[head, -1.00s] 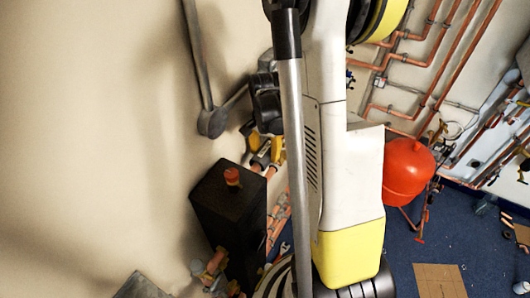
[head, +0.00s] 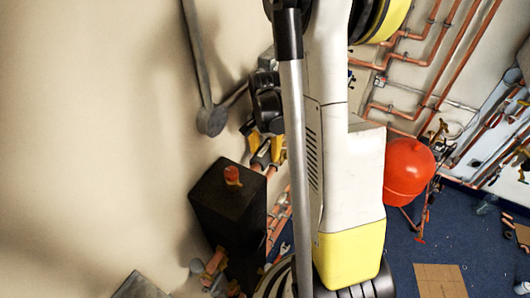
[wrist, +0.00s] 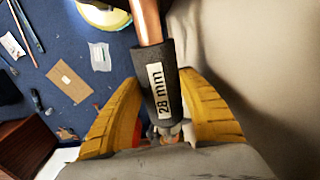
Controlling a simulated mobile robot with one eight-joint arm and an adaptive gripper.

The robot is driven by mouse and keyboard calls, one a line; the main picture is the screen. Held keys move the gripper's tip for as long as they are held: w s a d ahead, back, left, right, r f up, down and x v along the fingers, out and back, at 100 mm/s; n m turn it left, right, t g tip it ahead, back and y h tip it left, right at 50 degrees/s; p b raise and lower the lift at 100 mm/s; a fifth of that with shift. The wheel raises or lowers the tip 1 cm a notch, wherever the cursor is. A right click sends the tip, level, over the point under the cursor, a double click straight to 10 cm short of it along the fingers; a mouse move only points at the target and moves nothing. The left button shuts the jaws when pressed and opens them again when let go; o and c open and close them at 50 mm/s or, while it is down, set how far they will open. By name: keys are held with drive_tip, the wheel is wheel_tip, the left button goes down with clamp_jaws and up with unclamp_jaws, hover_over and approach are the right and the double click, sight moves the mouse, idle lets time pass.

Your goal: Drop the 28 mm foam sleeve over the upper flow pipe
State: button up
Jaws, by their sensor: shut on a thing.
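The black foam sleeve (wrist: 160,88) shows in the wrist view with a white "28 mm" label. My gripper (wrist: 163,92) has its two yellow fingers closed on either side of it. A copper pipe (wrist: 147,22) runs into the far end of the sleeve, in line with it, so the sleeve looks to be around the pipe. A small metal and copper piece shows at its near end. In the head view my gripper (head: 264,140) is partly hidden behind my arm, by the wall, and copper pipe (head: 273,172) shows just below it. The sleeve is hard to make out there.
A black box with a red cap (head: 227,205) stands below my gripper near the wall. A red tank (head: 408,172) and wall pipes (head: 420,55) are to the right. A brown sheet (head: 440,281) lies on the blue floor. The wall is close on the right in the wrist view.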

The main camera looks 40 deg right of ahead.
drive_tip(key=o, duration=1)
drive_tip(key=shift+r, duration=0.1)
wheel_tip(320, 180, up, 12)
drive_tip(key=shift+f, duration=0.1)
drive_tip(key=shift+s, duration=0.1)
